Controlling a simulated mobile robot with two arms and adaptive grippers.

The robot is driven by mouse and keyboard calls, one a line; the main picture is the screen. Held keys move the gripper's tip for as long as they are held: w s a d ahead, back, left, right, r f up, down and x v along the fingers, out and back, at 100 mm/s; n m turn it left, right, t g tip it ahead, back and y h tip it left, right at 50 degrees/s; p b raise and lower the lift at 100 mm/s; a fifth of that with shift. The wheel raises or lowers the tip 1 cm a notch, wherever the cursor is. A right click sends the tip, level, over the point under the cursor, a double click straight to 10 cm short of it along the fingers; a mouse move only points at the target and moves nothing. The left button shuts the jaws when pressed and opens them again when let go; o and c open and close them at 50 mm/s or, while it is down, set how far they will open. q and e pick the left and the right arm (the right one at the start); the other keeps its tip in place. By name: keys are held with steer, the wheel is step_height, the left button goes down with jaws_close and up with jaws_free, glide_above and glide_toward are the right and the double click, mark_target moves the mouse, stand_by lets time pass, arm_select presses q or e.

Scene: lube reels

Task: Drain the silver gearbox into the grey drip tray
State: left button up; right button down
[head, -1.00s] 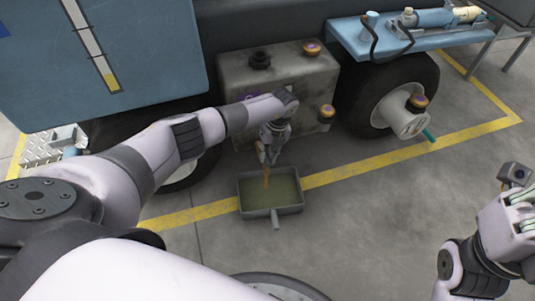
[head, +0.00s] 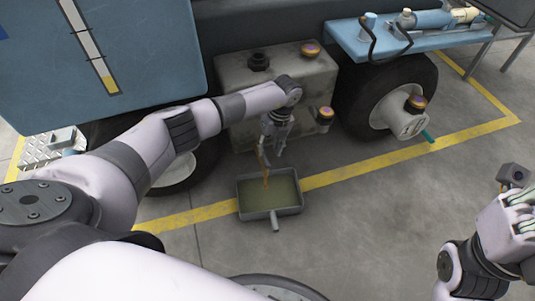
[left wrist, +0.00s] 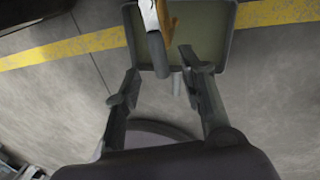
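The silver gearbox (head: 290,75) is a scuffed box under the blue vehicle body. The grey drip tray (head: 243,207) sits on the floor below it, with greenish-brown oil in it. An orange-brown stream (head: 266,180) runs down into the tray; it also shows in the left wrist view (left wrist: 168,18). My left gripper (head: 272,148) hangs in front of the gearbox, above the tray. In the left wrist view its fingers are apart, with a grey rounded piece (left wrist: 157,55) beyond them. The outlet is hidden by my arm. My right gripper is only partly seen at the right edge.
Black wheels (head: 390,85) stand either side of the gearbox. A wheel hub (head: 404,118) sticks out at the right. A blue shelf (head: 365,42) carries a blue tool. A yellow floor line (head: 365,167) passes by the tray. The floor right of the tray is clear.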

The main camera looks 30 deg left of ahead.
arm_select(q)
step_height(320, 180, up, 8)
steer(key=w+d, duration=0.1)
steer(key=shift+f, duration=0.25)
